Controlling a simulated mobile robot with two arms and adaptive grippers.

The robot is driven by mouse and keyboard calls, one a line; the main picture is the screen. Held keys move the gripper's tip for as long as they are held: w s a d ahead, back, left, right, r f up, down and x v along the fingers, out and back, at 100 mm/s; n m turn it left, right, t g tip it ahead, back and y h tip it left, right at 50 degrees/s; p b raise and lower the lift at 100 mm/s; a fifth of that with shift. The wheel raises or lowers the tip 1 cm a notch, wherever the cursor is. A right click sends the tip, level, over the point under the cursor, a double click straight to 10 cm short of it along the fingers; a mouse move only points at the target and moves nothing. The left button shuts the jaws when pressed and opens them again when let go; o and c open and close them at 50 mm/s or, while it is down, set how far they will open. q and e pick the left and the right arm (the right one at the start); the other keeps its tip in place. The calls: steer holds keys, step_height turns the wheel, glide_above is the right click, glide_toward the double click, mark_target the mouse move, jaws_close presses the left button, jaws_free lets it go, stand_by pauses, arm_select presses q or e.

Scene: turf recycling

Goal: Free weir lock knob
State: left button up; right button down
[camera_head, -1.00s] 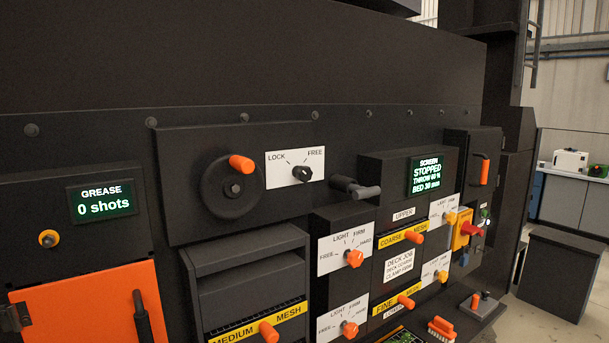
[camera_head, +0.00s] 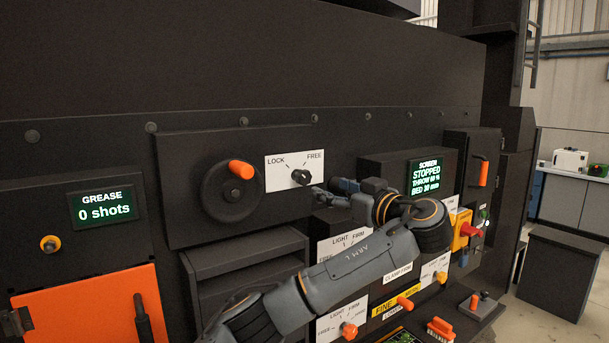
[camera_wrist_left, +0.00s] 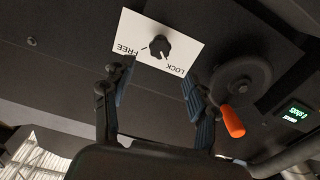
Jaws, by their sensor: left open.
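The weir lock knob (camera_head: 301,177) is a black knob on a white plate (camera_head: 285,159) marked LOCK and FREE. In the left wrist view the knob (camera_wrist_left: 159,47) lies just beyond the fingertips, with FREE on the left and LOCK on the right. I cannot tell surely which mark it points to. My left gripper (camera_head: 320,193) is beside the knob at its lower right in the head view. In the wrist view the left gripper (camera_wrist_left: 157,73) is open and empty, its fingers spread either side of the knob's line. My right gripper is not in view.
A black handwheel (camera_head: 231,190) with an orange handle (camera_head: 241,169) stands out left of the plate. A screen display (camera_head: 425,176) reads STOPPED. Below, my left arm covers part of the shelves and the clamp dials. A red switch (camera_head: 470,231) is farther right.

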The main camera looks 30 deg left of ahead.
mark_target(306, 179)
arm_select(q)
steer(key=p+x, duration=0.2)
steer(key=x, duration=0.3)
steer(key=p+x, duration=0.3)
steer(key=x, duration=0.2)
steer(key=shift+a+r, duration=0.15)
steer(key=shift+r, duration=0.1)
steer(key=shift+w+a+f+p, duration=0.2)
steer(key=shift+w+a+p, duration=0.1)
steer(key=shift+a+p, duration=0.25)
steer(key=shift+a, duration=0.1)
steer(key=shift+c, duration=0.4)
steer(key=c, duration=1.1)
